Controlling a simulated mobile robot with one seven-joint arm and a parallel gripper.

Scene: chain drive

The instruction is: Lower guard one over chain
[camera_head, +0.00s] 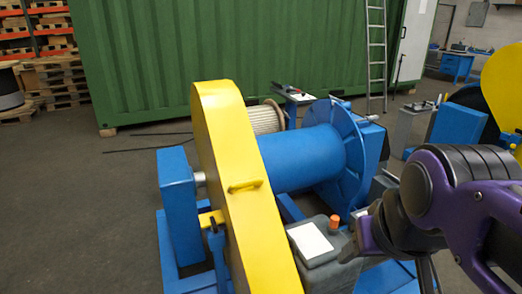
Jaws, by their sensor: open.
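A tall yellow guard (222,150) with a rounded top stands in the middle of the camera_head view, in front of a blue winch drum (303,160). It has a small yellow handle (245,186) on its face. No chain shows; whatever is behind the guard is hidden. My gripper (352,246) is at the lower right, beside a grey box, to the right of the guard and apart from its handle. Its jaws are open and I see nothing between them. A second yellow guard (502,85) shows in part at the right edge.
The grey box (325,262) with a white plate and an orange knob (334,222) lies between guard and gripper. A blue post (180,205) stands left of the guard. A green container (230,45) and a ladder (376,45) are behind. The floor at left is mostly clear.

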